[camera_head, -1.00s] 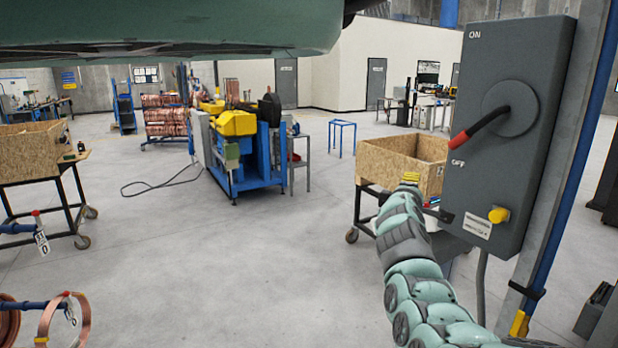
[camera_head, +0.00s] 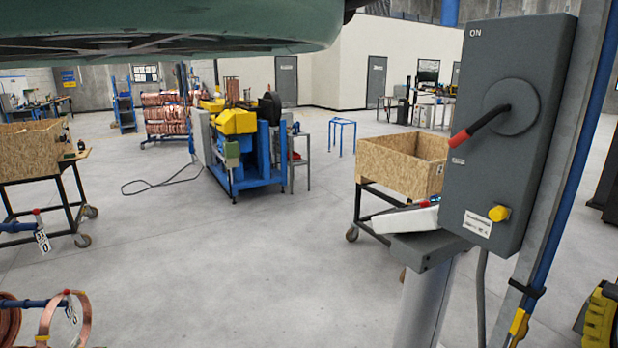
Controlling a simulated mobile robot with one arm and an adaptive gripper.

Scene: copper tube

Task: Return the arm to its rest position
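My arm no longer crosses the middle of the view. A yellow and black ridged part (camera_head: 601,318) at the lower right edge looks like my gripper, cut off by the frame. Its fingers cannot be made out, so I cannot see whether it is open or holds anything. The grey switch box (camera_head: 475,185) stands at the right on a post. Its black lever with a red tip (camera_head: 461,138) points down and left, towards the lower label. A yellow knob (camera_head: 498,213) sits low on the box.
A grey pedestal (camera_head: 425,290) with a pale, red-marked device (camera_head: 408,219) on top stands left of the box. A wooden crate (camera_head: 400,168) on a wheeled stand is behind. A yellow-blue machine (camera_head: 240,140) stands further back. The floor at centre is clear.

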